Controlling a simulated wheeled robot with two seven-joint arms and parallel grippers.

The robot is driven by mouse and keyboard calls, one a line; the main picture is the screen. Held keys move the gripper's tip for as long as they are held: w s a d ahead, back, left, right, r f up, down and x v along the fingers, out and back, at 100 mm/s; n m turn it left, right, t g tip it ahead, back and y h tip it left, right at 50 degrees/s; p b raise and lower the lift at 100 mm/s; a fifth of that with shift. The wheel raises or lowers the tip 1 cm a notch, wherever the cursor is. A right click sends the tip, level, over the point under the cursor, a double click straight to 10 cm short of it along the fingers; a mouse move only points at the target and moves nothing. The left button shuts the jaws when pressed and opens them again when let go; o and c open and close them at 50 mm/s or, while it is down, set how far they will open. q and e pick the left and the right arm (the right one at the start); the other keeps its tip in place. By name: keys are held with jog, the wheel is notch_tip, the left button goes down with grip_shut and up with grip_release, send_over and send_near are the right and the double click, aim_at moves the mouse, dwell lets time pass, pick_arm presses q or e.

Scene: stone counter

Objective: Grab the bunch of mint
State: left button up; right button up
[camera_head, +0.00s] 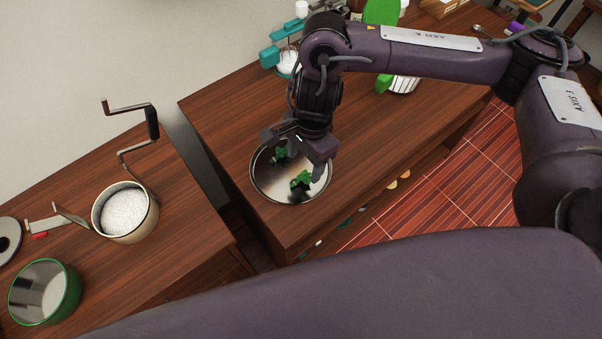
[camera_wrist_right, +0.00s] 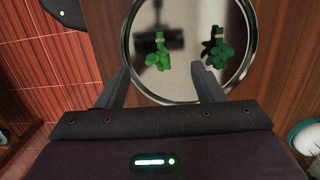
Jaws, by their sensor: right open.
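Two small leafy green bunches lie in a shiny metal bowl on the wooden counter. The brighter bunch (camera_head: 302,180) is at the near side of the bowl (camera_head: 262,188); it is at left in the wrist view (camera_wrist_right: 158,58). The darker bunch (camera_head: 281,155) is on the far side, at right in the wrist view (camera_wrist_right: 221,54). I cannot tell for sure which one is the mint. My right gripper (camera_head: 297,157) is open and empty above the bowl, pointing down; its fingers (camera_wrist_right: 162,78) straddle the direction of both bunches. My left gripper is not in view.
A gap (camera_head: 205,160) separates this counter from the left one, which holds a pot of white grains (camera_head: 122,211), a green-rimmed pot (camera_head: 45,292) and a hand crank (camera_head: 152,122). Teal-and-white items (camera_head: 283,55) stand behind my arm. Counter right of the bowl is clear.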

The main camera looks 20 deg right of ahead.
aim_at(301, 176)
jog(key=shift+s+a+f, duration=0.1)
jog(key=shift+a+f, duration=0.05)
jog(key=shift+f, duration=0.4)
jog(key=shift+a+f, duration=0.1)
jog(key=shift+f, duration=0.45)
notch_tip(301, 176, down, 2)
jog(key=shift+a+f+p, duration=0.1)
jog(key=shift+f+p, duration=0.15)
jog(key=shift+p, duration=0.15)
jog(key=shift+f, duration=0.1)
pick_arm(q)
jog(key=shift+w+r, duration=0.4)
jog(key=shift+r, duration=0.05)
pick_arm(e)
jog(key=c, duration=1)
